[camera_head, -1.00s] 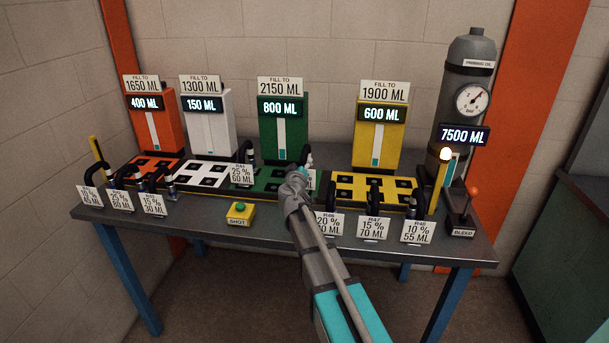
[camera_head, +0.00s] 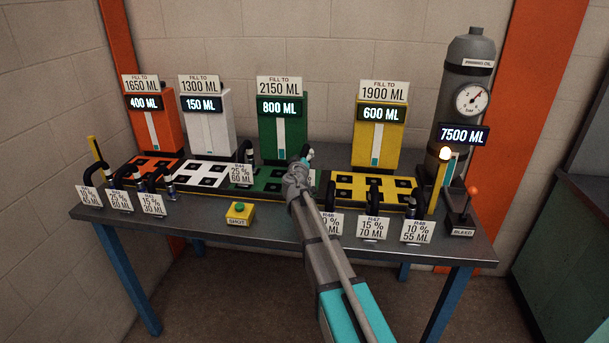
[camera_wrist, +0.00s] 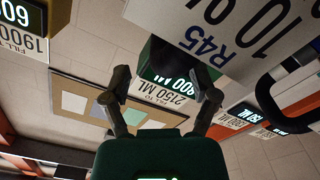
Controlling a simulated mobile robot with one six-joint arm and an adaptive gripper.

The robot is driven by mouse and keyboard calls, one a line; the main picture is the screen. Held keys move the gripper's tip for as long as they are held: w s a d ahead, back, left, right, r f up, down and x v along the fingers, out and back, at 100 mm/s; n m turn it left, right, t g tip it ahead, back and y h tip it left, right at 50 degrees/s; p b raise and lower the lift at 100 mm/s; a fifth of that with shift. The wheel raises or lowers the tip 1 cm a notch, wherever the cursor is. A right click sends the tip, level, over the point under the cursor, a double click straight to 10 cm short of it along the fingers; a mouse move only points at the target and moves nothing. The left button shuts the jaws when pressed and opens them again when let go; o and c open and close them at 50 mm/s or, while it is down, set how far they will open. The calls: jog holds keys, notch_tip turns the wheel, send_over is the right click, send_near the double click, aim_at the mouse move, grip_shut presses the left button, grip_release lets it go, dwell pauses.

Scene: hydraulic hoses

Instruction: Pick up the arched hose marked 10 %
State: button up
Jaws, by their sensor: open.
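In the wrist view a large label marked R45 and 10 % (camera_wrist: 245,38) is close, and a black arched hose (camera_wrist: 268,88) curves beside it at the right. My gripper (camera_wrist: 163,84) is open with nothing between its fingers; the hose is to the right of both fingers. In the head view my gripper (camera_head: 298,181) is over the middle of the bench and mostly hides the label and hose behind it. Another label marked R48, 10 %, 55 ML (camera_head: 417,230) stands at the right front, with a black hose (camera_head: 410,206) behind it.
Several other labelled black hoses stand along the bench, such as one marked 15 %, 70 ML (camera_head: 373,227). Orange, white, green and yellow (camera_head: 381,140) tanks stand behind. A yellow button box (camera_head: 239,213) and a bleed lever (camera_head: 462,213) are near the front edge.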

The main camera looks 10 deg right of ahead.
jog(key=shift+x, duration=1.95)
jog(key=shift+a+f, duration=0.1)
grip_shut()
